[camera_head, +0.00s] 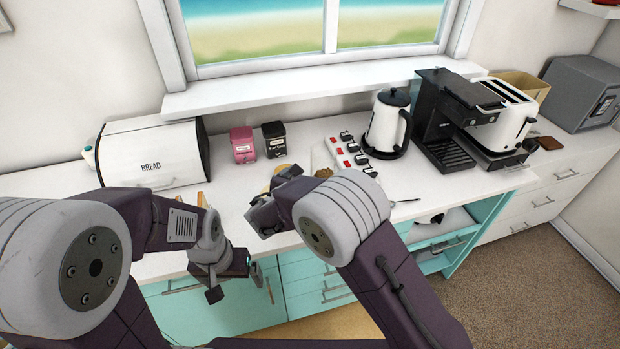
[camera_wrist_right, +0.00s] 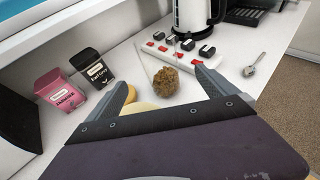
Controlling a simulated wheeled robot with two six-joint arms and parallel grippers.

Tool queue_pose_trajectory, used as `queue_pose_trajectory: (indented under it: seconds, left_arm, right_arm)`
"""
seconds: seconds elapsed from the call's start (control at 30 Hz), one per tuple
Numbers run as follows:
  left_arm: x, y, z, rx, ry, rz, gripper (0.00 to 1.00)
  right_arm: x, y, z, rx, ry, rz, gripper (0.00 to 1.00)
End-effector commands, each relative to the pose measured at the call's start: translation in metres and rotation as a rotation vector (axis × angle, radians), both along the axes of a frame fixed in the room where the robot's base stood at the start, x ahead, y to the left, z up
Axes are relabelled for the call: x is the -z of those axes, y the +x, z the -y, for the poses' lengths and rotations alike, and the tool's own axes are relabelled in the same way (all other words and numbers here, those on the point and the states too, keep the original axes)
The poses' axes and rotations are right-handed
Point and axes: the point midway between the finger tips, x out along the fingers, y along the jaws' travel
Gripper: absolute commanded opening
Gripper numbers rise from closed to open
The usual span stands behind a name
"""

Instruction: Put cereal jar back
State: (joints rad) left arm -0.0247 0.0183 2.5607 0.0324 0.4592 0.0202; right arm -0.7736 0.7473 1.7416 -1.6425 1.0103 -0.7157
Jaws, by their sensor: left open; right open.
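What looks like the cereal jar (camera_head: 322,172) is a clear container with brown cereal in it, on the white counter just right of my right gripper. In the right wrist view the cereal (camera_wrist_right: 165,82) shows ahead of the fingers, and the clear walls are only faintly visible. I cannot tell whether a lid is on. My right gripper (camera_head: 268,202) is open and empty over the counter, and its spread fingers also show in the right wrist view (camera_wrist_right: 161,88). My left gripper (camera_head: 235,283) is open and empty, low in front of the teal cabinets.
A pink canister (camera_head: 242,146), a black canister (camera_head: 273,140) and a bread box (camera_head: 150,150) stand at the back left. A power strip with red switches (camera_head: 346,152), a kettle (camera_head: 388,124) and a coffee machine (camera_head: 448,118) stand right. A spoon (camera_wrist_right: 254,64) lies near the front edge.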

Motion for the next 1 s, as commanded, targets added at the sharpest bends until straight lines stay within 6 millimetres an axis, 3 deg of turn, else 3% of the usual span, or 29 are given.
queue_pose_trajectory:
  seconds: [0.27,0.37,0.47,0.5,0.53,0.6,0.7,0.77,0.9,1.0]
  left_arm:
    - [0.000,0.000,0.000,0.000,0.000,0.001,0.97]
    - [0.000,0.000,0.000,0.000,0.000,0.001,0.97]
    - [0.000,0.000,0.000,0.000,0.000,0.001,0.97]
    - [0.000,0.000,0.000,0.000,0.000,0.001,0.97]
    - [0.000,0.000,0.000,0.000,0.000,0.000,0.97]
    - [0.000,0.000,0.000,0.000,0.000,0.000,0.97]
    - [0.000,0.000,0.000,0.000,0.000,0.000,0.97]
    - [0.000,0.000,0.000,0.000,0.000,0.000,0.97]
    - [0.000,0.000,0.000,0.000,0.000,0.000,0.97]
    - [0.000,0.000,0.000,0.000,0.000,0.000,0.97]
  right_arm:
    - [0.001,0.000,0.001,0.004,0.001,-0.002,0.97]
    - [0.007,-0.008,0.032,0.107,0.079,-0.038,0.97]
    - [0.029,-0.050,0.110,0.442,0.340,-0.124,0.97]
    - [0.040,-0.081,0.144,0.650,0.502,-0.148,0.97]
    - [0.048,-0.108,0.164,0.817,0.632,-0.154,0.97]
    - [0.062,-0.166,0.189,1.198,0.926,-0.123,0.97]
    - [0.069,-0.225,0.194,1.681,1.292,0.010,0.97]
    - [0.069,-0.245,0.192,1.907,1.460,0.111,0.97]
    - [0.068,-0.263,0.187,2.213,1.681,0.296,0.97]
    - [0.068,-0.266,0.186,2.273,1.723,0.337,0.97]
